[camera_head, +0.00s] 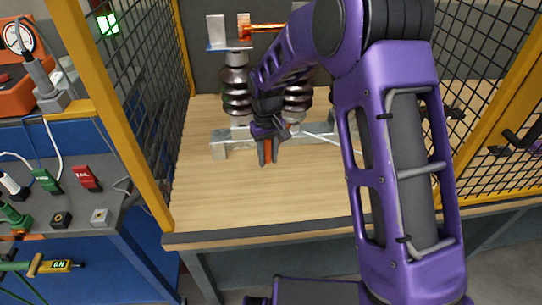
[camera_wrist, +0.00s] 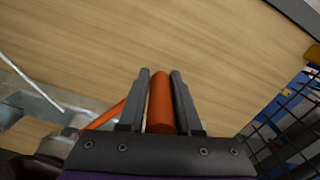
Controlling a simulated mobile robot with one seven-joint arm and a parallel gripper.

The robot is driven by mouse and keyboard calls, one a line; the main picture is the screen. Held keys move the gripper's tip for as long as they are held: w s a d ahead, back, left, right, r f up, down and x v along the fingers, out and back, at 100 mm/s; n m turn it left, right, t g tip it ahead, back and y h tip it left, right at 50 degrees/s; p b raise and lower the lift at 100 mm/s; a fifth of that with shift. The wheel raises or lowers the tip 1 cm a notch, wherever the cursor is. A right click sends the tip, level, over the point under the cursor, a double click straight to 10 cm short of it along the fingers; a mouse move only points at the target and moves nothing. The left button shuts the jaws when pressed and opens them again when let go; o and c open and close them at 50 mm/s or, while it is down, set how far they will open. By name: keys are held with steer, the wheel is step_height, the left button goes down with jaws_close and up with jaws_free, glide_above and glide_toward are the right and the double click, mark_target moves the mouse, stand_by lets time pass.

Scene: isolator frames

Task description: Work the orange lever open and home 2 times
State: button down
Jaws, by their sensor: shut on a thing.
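The orange lever's handle (camera_wrist: 160,100) stands between the two grey fingers of my gripper (camera_wrist: 159,75) in the wrist view, and its orange arm runs off to the left of the fingers. In the head view my gripper (camera_head: 267,163) is low over the front of the isolator frame, shut on the orange handle (camera_head: 267,146). The isolator frame (camera_head: 218,149) has a grey metal base on the wooden table, with dark ribbed insulators (camera_head: 235,92) standing on it. An orange bar (camera_head: 265,28) shows at the top. My arm hides much of the frame's right side.
The wooden table top (camera_head: 240,205) is clear in front of the frame. Yellow posts (camera_head: 122,110) with black mesh stand at left and right. A grey bench (camera_head: 75,200) with switches and tools is outside the left mesh. A white rod or cable (camera_wrist: 30,82) lies near the frame.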

steer(key=shift+w+a+r, duration=0.15)
steer(key=shift+w+a, duration=0.1)
steer(key=shift+a, duration=0.25)
steer(key=c, duration=0.7)
jaws_free()
steer(key=shift+w+a, duration=0.1)
steer(key=shift+o, duration=0.2)
steer(key=r+p, duration=0.1)
steer(key=r, duration=0.4)
steer(key=r+p, duration=0.1)
steer(key=r, duration=1.1)
steer(key=shift+d+p, duration=0.25)
steer(key=shift+p, duration=0.15)
